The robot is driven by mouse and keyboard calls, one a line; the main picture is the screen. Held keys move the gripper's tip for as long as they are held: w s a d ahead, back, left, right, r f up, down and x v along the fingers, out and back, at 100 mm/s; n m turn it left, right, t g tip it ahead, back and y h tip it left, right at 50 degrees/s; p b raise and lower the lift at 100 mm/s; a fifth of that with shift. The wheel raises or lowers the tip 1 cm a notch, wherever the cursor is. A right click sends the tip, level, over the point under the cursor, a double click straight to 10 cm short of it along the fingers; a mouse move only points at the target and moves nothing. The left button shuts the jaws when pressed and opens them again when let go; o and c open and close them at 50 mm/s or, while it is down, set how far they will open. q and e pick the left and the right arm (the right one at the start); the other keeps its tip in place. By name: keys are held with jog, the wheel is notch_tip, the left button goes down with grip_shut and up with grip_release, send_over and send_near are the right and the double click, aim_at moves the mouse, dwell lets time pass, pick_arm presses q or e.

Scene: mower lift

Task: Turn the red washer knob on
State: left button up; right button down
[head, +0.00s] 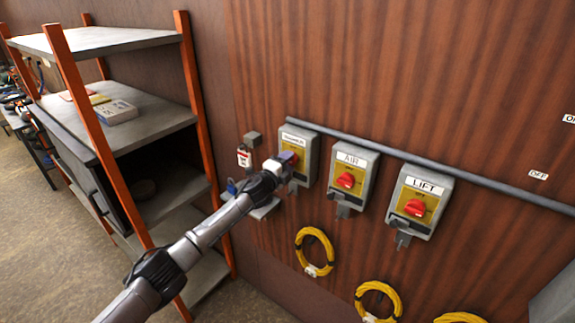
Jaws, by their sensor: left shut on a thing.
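Three grey switch boxes are mounted in a row on the brown wall. The leftmost box (308,143) has a label too small to read with certainty, and only a little of its red knob (293,157) shows. My left gripper (286,164) is at the front of this box, shut on the knob and hiding most of it. The knob's angle cannot be told. My right gripper is not in view.
To the right are the AIR box with a red knob (346,180) and the LIFT box with a red knob (414,207). A grey conduit (480,190) runs above them. Yellow cable coils (314,250) hang below. An orange-framed shelf (150,110) stands left of my arm.

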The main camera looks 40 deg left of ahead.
pick_arm(q)
jog(key=shift+m, duration=1.3)
jog(key=o, duration=0.9)
jog(key=shift+s, duration=0.15)
jog(key=shift+s+d+f+b, duration=0.15)
jog(key=shift+s+b, duration=0.3)
jog(key=shift+s, duration=1.8)
jog(key=shift+s+a+f+b, duration=0.1)
jog(key=shift+s+f+b, duration=0.3)
jog(key=shift+s, duration=1.85)
jog(key=shift+s+d+f+b, duration=0.1)
jog(key=shift+s+b, duration=0.4)
jog(key=shift+s, duration=1.75)
